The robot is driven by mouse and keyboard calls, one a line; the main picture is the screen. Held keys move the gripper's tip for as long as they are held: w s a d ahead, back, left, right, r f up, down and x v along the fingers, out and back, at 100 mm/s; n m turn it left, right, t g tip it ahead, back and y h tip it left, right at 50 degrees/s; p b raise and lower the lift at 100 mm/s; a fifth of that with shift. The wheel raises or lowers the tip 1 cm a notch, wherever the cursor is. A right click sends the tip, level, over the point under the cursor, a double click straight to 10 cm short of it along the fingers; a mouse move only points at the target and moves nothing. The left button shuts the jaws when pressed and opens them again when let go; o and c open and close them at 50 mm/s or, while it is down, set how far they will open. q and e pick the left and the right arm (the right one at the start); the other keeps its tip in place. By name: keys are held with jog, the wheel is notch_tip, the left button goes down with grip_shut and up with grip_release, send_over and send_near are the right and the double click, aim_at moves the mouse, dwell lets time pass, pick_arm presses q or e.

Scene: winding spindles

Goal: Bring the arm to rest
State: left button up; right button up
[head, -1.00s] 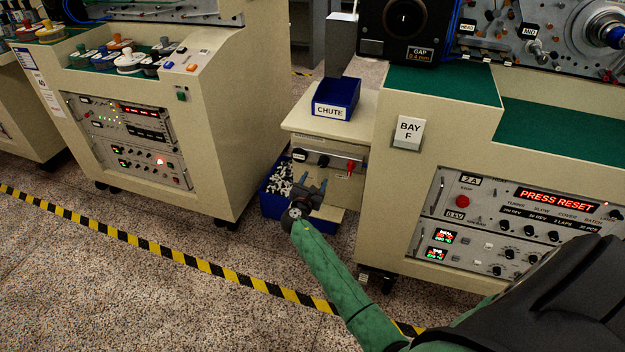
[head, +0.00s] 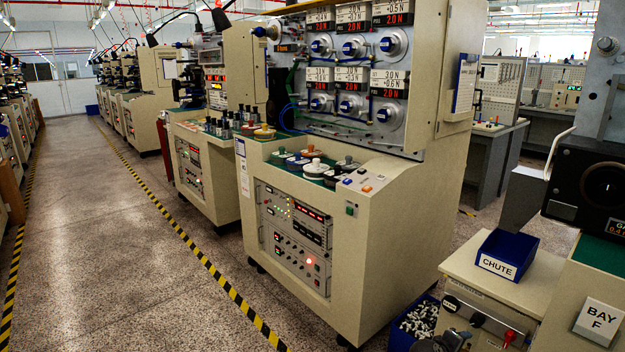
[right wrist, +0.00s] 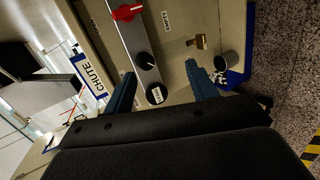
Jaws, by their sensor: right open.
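My right gripper (right wrist: 160,70) is open in the right wrist view, its two blue fingers spread with nothing between them. Beyond the fingers is the cream front of the chute stand with a red knob (right wrist: 127,12), black knobs and a small brass-coloured part (right wrist: 198,42). The rest of that arm is out of the picture. My left gripper is in neither view.
The blue CHUTE tray (head: 497,266) sits on the stand, left of the BAY F cabinet (head: 600,262). A large winding machine (head: 390,240) stands left of the stand. The aisle floor (head: 110,240) beyond the yellow-black tape (head: 215,280) is clear.

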jog(key=s+a+r+m+g+y, duration=0.1)
jog(key=s+a+m+y, duration=0.1)
jog(key=s+a+y, duration=0.7)
jog(key=s+a+r+m+y, duration=0.2)
jog(key=s+a, duration=1.1)
jog(key=a, duration=0.1)
pick_arm(q)
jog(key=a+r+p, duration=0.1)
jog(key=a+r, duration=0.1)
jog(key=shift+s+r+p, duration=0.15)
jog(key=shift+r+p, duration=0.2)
jog(key=shift+p, duration=0.05)
pick_arm(e)
jog(key=s+a+f+g+y, duration=0.1)
jog(key=s+a+f+g, duration=0.1)
jog(key=s, duration=0.9)
jog(key=s+a+f+g, duration=0.1)
jog(key=s+a+f, duration=0.3)
jog(key=s, duration=0.7)
jog(key=shift+s+f+g+y, duration=0.3)
jog(key=shift+g+y, duration=0.1)
jog(key=shift+w, duration=0.1)
